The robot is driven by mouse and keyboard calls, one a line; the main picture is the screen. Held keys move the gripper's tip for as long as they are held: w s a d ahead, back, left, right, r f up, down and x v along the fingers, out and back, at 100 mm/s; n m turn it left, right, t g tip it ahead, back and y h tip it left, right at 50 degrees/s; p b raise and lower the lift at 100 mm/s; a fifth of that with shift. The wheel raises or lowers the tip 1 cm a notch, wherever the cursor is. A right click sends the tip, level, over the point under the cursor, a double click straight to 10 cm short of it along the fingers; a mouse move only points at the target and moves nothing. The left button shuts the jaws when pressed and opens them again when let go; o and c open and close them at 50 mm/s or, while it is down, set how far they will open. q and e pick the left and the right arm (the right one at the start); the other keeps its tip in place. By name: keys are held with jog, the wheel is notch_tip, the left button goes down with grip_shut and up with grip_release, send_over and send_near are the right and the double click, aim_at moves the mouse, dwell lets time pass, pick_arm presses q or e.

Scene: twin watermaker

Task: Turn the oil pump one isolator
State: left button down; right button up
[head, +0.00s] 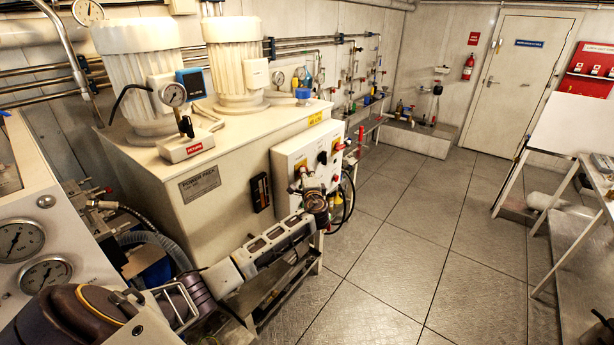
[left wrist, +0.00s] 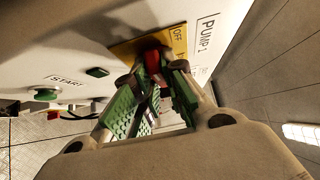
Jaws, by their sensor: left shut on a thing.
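The pump one isolator shows in the left wrist view as a red handle (left wrist: 152,62) on a yellow plate (left wrist: 126,50) marked OFF, beside a PUMP 1 label (left wrist: 206,34). My left gripper (left wrist: 155,78) is shut on the red handle, with green finger pads on both sides of it. The handle's exact angle is partly hidden by the fingers. In the head view my left gripper (head: 312,182) is at the front of the white control box (head: 292,154) and hides most of the isolator. My right gripper is not seen.
A green START button (left wrist: 44,94) and another dark green button (left wrist: 97,72) sit on the same panel. The power pack tank (head: 215,205) stands behind my left arm. Hoses hang at the box's right side. The floor (head: 420,230) to the right is clear.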

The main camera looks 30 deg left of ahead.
pick_arm(q)
jog(key=shift+r+m+g, duration=0.1)
jog(key=shift+m+g, duration=0.3)
jog(key=shift+w+r+m+g+h+p, duration=0.2)
jog(key=shift+m+g+h, duration=0.25)
jog(key=shift+m+g, duration=1.1)
jog(key=shift+w+r+m+g+h+p, duration=0.35)
jog(key=shift+m+g, duration=0.55)
jog(key=shift+g, duration=1.2)
jog(key=shift+w+r+m+g+h+p, duration=0.1)
jog(key=shift+m+g+h, duration=0.4)
jog(key=shift+m+g, duration=1.05)
jog(key=shift+w+g, duration=0.1)
jog(key=shift+g, duration=0.9)
jog(key=c, duration=1.5)
grip_release()
jog(key=shift+d+r, duration=0.1)
jog(key=shift+d, duration=0.05)
